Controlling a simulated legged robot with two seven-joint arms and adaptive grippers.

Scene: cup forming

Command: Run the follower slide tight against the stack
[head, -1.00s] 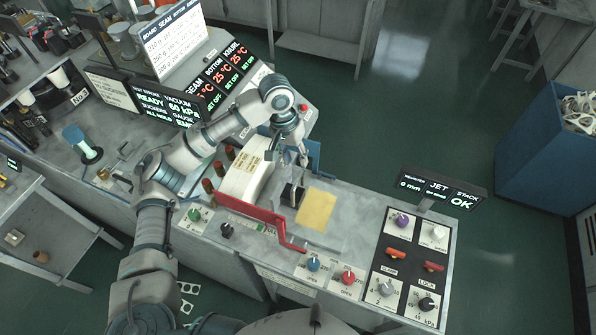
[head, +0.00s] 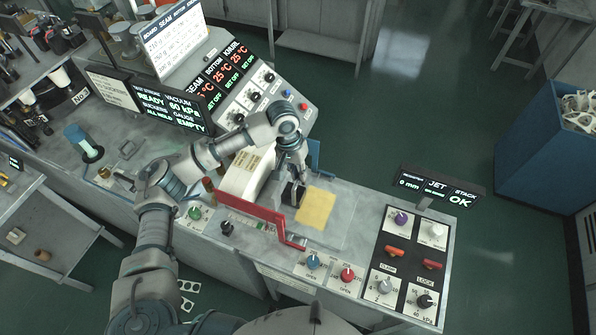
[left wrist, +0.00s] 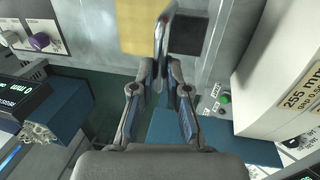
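A small black block (head: 293,193), which looks like the follower slide, sits on a pale plate right of a white labelled block (head: 242,178). I cannot tell whether that white block is the stack. A dark patch (left wrist: 187,34), likely the black block, shows in the left wrist view beside an upright metal bar (left wrist: 162,36). My left gripper (head: 296,181) is low over the black block, its fingers (left wrist: 162,68) on either side of the bar. Whether they press on it is unclear. My right gripper is not in view.
A yellow sheet (head: 315,208) lies just right of the black block. A red rail (head: 250,213) runs along the front. A knob panel (head: 404,262) is at right, with a display (head: 438,187) reading "STACK OK". A blue panel (head: 314,155) stands behind the gripper.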

